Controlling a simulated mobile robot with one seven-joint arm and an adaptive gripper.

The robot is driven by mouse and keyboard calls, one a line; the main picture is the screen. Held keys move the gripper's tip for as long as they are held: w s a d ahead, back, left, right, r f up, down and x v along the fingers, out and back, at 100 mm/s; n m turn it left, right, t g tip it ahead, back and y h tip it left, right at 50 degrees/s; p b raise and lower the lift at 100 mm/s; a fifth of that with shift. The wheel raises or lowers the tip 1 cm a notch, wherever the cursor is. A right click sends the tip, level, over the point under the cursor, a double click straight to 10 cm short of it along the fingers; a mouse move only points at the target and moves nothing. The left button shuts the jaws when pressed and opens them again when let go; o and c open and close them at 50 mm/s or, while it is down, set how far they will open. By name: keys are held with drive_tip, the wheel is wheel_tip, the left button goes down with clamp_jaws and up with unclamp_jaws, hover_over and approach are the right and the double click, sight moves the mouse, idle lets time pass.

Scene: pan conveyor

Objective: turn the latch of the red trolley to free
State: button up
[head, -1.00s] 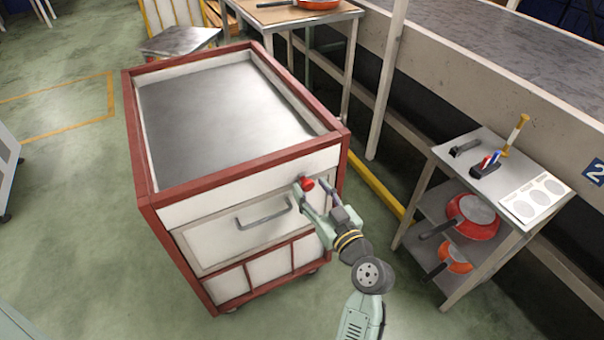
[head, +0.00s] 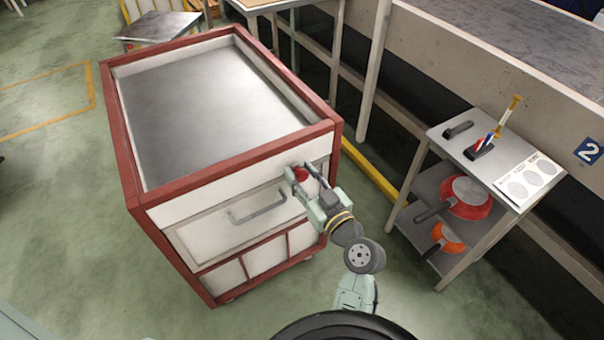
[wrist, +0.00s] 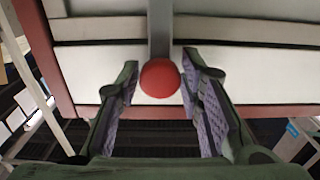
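The red trolley (head: 131,167) has a red frame, white panels and a grey top, and stands left of centre in the head view. Its latch is a red knob (head: 300,174) on the upper right of the front; in the wrist view the red knob (wrist: 160,79) sits below a grey vertical bar (wrist: 160,30). My gripper (head: 297,170) is at the knob. In the wrist view my gripper (wrist: 160,75) is open, with one finger on each side of the knob and a gap visible on both sides.
A grey drawer handle (head: 260,209) is left of my gripper. A small shelf (head: 440,130) with red pans (head: 465,198) stands on the right. Open floor lies to the left.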

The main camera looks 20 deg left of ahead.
clamp_jaws()
idle(0.4)
